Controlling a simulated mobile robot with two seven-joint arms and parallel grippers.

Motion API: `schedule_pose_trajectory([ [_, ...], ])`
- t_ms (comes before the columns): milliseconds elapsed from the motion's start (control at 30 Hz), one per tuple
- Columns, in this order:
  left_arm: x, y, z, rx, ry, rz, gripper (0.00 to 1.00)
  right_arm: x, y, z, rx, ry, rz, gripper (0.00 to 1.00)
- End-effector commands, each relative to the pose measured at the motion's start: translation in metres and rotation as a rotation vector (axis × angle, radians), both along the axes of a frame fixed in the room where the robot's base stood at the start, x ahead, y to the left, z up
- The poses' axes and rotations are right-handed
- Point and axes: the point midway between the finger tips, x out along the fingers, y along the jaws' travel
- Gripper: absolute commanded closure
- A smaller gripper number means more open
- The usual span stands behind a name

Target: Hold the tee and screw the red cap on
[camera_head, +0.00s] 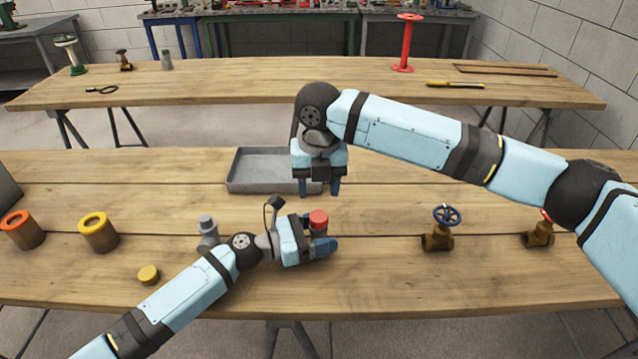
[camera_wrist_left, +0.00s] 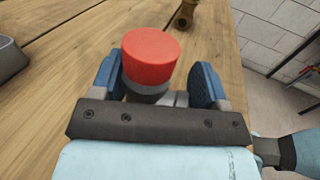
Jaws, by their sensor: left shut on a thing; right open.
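The red cap (camera_head: 318,217) sits on top of the grey tee, and it also shows in the left wrist view (camera_wrist_left: 150,55). The tee (camera_wrist_left: 146,89) shows as a grey collar under the cap; most of it is hidden by my gripper. My left gripper (camera_head: 322,243) is shut on the tee, low over the front table, with its blue fingers on either side. How far the cap is screwed on, I cannot tell. My right gripper (camera_head: 319,187) is open and empty, pointing down, behind and above the cap, in front of the tray.
A grey tray (camera_head: 240,172) lies behind. A grey fitting (camera_head: 207,232) stands left of my left gripper, near a yellow cap (camera_head: 149,274) and two ringed brown cups (camera_head: 98,233). A blue-wheeled valve (camera_head: 439,232) and a red-wheeled valve (camera_head: 540,232) stand right.

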Motion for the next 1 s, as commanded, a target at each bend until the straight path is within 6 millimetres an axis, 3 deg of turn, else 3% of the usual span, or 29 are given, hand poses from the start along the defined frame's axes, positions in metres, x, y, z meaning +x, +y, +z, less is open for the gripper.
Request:
schedule_pose_trajectory([
  [233, 0.0, 0.0, 0.0, 0.001, 0.0, 0.001, 0.98, 0.0, -0.001, 0.002, -0.004, -0.006, 0.266, 0.5],
  [667, 0.0, 0.0, -0.001, 0.001, 0.0, 0.001, 0.98, 0.0, -0.001, 0.001, -0.005, -0.006, 0.3, 0.5],
  [867, 0.0, 0.0, -0.001, 0.001, 0.0, 0.001, 0.98, 0.0, -0.001, -0.018, -0.007, -0.004, 0.299, 0.5],
  [1000, 0.0, 0.0, -0.001, 0.001, 0.0, 0.001, 0.98, 0.0, -0.001, -0.041, -0.007, -0.004, 0.298, 0.5],
])
